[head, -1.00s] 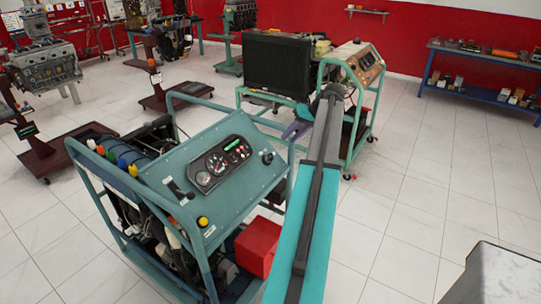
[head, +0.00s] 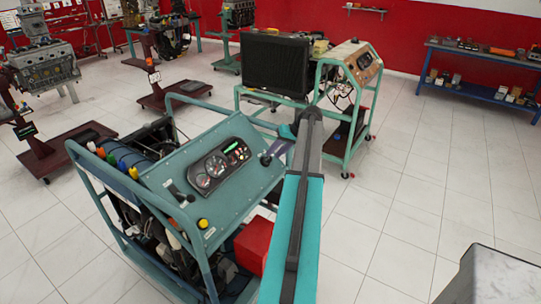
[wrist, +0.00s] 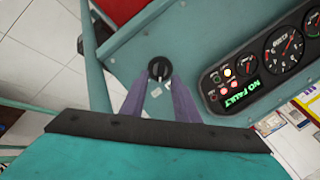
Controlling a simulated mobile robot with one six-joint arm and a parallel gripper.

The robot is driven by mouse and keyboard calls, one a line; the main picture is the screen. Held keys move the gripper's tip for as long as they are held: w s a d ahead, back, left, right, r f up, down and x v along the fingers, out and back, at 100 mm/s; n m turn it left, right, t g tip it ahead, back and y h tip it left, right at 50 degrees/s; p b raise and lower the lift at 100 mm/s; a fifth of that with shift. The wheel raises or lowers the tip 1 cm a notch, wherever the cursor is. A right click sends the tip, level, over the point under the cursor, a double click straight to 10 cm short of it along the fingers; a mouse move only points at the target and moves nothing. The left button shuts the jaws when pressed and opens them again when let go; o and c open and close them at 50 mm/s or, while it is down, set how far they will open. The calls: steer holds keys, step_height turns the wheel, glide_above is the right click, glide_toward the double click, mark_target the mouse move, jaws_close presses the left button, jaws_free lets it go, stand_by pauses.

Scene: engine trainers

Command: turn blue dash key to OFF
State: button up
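The blue dash is a teal sloping panel (head: 225,190) on a wheeled teal frame. Its round black key switch (wrist: 160,68) sits near the panel edge in the wrist view, beside the gauge cluster (wrist: 262,62). The key's grip looks roughly upright in that picture; its position marks are too small to read. The cluster (head: 220,165) is lit with a green "NO FAULT" display. My gripper (wrist: 158,82) has two purple fingers, spread apart, with their tips at either side of the key's lower edge. No grip on the key shows. In the head view my gripper (head: 268,157) largely hides the key.
Teal tube rails (head: 190,98) frame the panel. A red box (head: 253,245) sits low on the frame, near my arm. A second teal stand (head: 345,120) with a black radiator (head: 278,62) is behind. Open tiled floor lies to the right.

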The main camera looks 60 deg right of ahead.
mark_target(271, 156)
steer(key=shift+p+x, duration=0.45)
steer(key=shift+x, duration=1.45)
steer(key=shift+c, duration=0.3)
jaws_close()
